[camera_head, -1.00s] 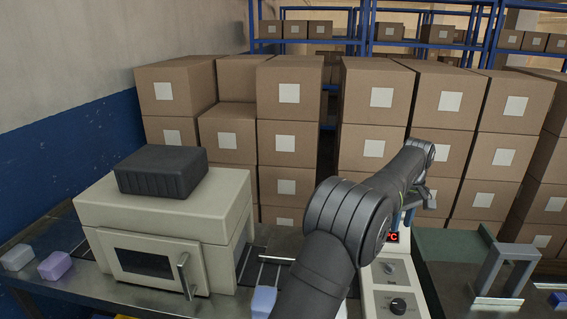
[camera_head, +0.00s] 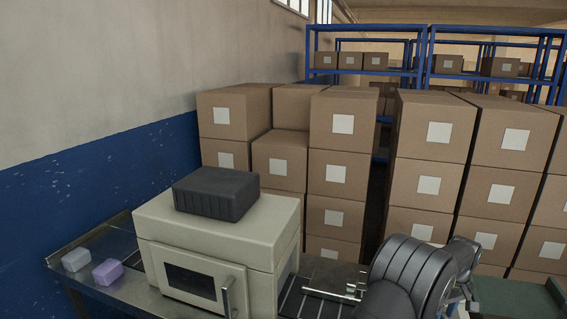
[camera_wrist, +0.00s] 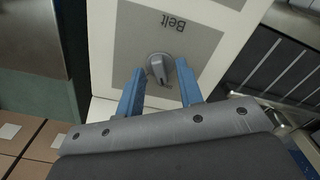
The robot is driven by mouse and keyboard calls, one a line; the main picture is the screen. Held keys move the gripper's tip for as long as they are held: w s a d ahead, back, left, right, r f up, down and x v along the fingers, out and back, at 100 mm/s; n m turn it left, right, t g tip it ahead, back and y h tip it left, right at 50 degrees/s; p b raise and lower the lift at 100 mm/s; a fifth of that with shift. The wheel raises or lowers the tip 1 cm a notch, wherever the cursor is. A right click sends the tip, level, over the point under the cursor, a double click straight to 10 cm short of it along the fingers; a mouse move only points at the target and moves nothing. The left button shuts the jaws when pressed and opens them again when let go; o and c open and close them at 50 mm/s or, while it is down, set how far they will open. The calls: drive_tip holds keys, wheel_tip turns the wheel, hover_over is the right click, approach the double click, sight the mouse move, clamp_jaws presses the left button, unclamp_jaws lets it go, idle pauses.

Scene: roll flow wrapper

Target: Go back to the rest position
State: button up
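In the wrist view my gripper (camera_wrist: 160,88) shows two blue fingers set apart with nothing held between them. A grey knob (camera_wrist: 160,69) on the white control panel (camera_wrist: 108,58) appears between and just beyond the fingertips, under the label "Belt". I cannot tell whether the fingers touch it. In the head view my arm's dark joint shows at the lower right; the fingers are not clear there.
A beige machine (camera_head: 215,232) with a dark ribbed block (camera_head: 216,193) on top stands on the metal table. A whitish block (camera_head: 75,259) and a purple block (camera_head: 108,271) lie left of it. Stacked cartons (camera_head: 342,170) fill the back.

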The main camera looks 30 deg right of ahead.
drive_tip(key=shift+r, duration=0.1)
idle(0.3)
wheel_tip(320, 180, up, 17)
wheel_tip(320, 180, down, 18)
drive_tip(key=shift+r, duration=0.2)
drive_tip(key=shift+r+m, duration=0.15)
drive_tip(key=shift+m, duration=0.25)
drive_tip(key=m, duration=0.4)
drive_tip(key=shift+m, duration=0.3)
drive_tip(key=m, duration=0.6)
drive_tip(key=shift+m, duration=0.3)
drive_tip(key=shift+r, duration=0.95)
